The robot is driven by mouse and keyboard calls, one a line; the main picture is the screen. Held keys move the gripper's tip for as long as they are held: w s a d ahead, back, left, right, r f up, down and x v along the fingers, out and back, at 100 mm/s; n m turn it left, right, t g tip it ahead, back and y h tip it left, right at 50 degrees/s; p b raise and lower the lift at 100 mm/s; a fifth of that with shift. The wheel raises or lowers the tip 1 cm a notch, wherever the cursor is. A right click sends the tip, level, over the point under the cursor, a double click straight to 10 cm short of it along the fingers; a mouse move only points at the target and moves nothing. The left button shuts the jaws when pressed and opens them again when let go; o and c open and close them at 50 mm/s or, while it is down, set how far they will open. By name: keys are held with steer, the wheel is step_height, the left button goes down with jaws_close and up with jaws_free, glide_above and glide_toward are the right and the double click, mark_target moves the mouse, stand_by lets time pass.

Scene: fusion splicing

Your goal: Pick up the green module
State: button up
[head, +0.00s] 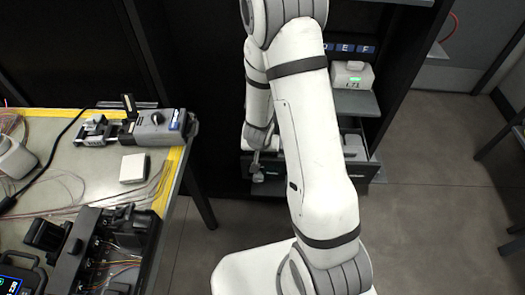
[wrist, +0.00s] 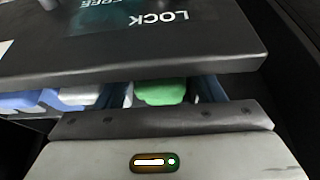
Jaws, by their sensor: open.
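The green module (wrist: 160,92) shows in the wrist view, down inside a partly open drawer, between blue dividers. My gripper (head: 257,172) is at the left end of the drawer (head: 366,168) in the head view, partly hidden by my arm. It is open, and nothing shows between its fingers.
Blue and white items (wrist: 70,97) lie in the drawer left of the green module. A white device (head: 352,76) stands on the shelf above. A cluttered workbench (head: 85,165) is at left. Open floor (head: 435,185) lies at right.

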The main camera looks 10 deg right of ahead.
steer(key=b+x, duration=0.2)
steer(key=x, duration=0.2)
steer(key=shift+w+f, duration=0.2)
steer(key=shift+f, duration=0.15)
steer(key=shift+c, duration=0.2)
steer(key=shift+d+r, duration=0.1)
steer(key=c, duration=0.7)
